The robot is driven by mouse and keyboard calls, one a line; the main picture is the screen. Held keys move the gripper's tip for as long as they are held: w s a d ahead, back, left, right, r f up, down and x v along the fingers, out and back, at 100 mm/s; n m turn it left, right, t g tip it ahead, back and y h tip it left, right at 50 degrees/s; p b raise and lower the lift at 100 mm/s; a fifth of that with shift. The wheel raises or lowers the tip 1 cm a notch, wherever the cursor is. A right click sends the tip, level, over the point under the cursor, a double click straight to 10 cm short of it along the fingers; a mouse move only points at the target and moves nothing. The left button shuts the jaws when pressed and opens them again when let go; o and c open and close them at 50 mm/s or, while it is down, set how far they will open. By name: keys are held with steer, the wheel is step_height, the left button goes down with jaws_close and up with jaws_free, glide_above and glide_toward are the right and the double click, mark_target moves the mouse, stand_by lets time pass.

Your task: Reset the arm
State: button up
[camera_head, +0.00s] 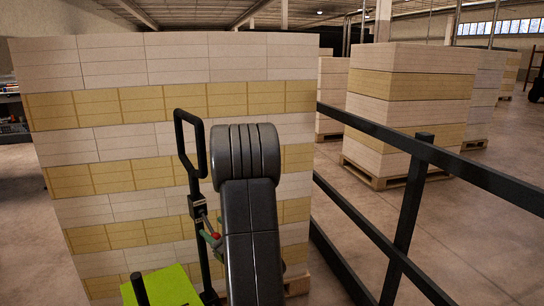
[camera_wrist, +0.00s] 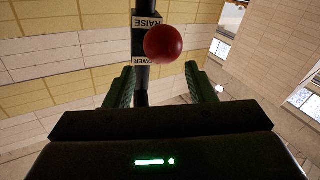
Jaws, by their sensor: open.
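My gripper (camera_wrist: 160,82) is open, with its two green fingers apart and nothing held between them. In the wrist view a red ball knob (camera_wrist: 163,43) sits just past the fingertips, near the middle of the gap. Behind it is a black post with upside-down labels, a RAISE label (camera_wrist: 148,21) and a LOWER label (camera_wrist: 147,58). In the head view my dark arm (camera_head: 250,220) reaches forward and hides most of my gripper. The red knob (camera_head: 215,236) is small there, left of the arm, beside a black loop handle (camera_head: 204,145) on a lime-green body (camera_head: 166,287).
A tall stack of white and yellow reams (camera_head: 110,120) stands close in front. A black railing (camera_head: 410,215) runs along the right. Beyond it, more ream stacks (camera_head: 410,105) stand on pallets. Open floor (camera_head: 30,230) shows at the left.

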steer(key=r+p, duration=0.1)
steer(key=p, duration=0.1)
steer(key=shift+r+p, duration=0.1)
steer(key=shift+p, duration=0.2)
steer(key=b+v, duration=0.1)
steer(key=v, duration=0.7)
steer(key=shift+s+d, duration=0.3)
